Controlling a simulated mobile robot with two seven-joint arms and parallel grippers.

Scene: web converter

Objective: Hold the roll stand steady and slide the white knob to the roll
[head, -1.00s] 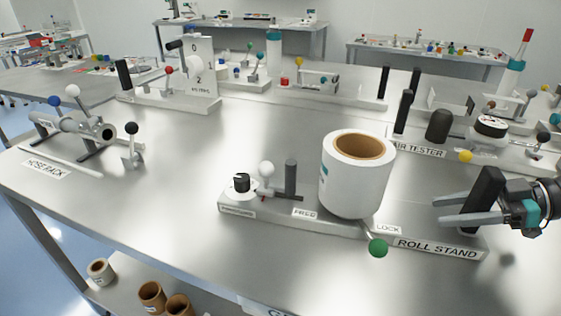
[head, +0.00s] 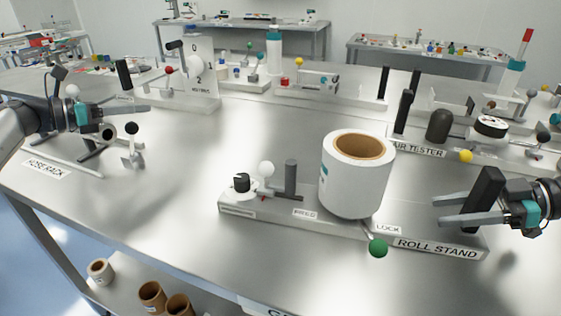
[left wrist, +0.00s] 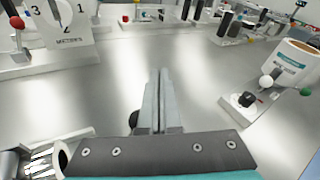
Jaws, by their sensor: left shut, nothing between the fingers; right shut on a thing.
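The roll stand (head: 415,243) lies across the front of the table. It carries a large white roll (head: 350,182) with a brown core. The white knob (head: 267,169) stands on the stand left of the roll, with a dark grey post between them. It also shows in the left wrist view (left wrist: 266,81). My right gripper (head: 452,212) is shut on the black upright handle (head: 484,197) at the stand's right end. My left gripper (head: 146,107) is shut and empty above the hose rack, well left of the knob; its closed fingers show in the left wrist view (left wrist: 158,85).
The hose rack (head: 62,150) and a black-balled lever (head: 131,129) are under and near my left gripper. A green ball (head: 378,248) sticks out in front of the roll. The air tester (head: 440,125) is behind the stand. Table between rack and stand is bare.

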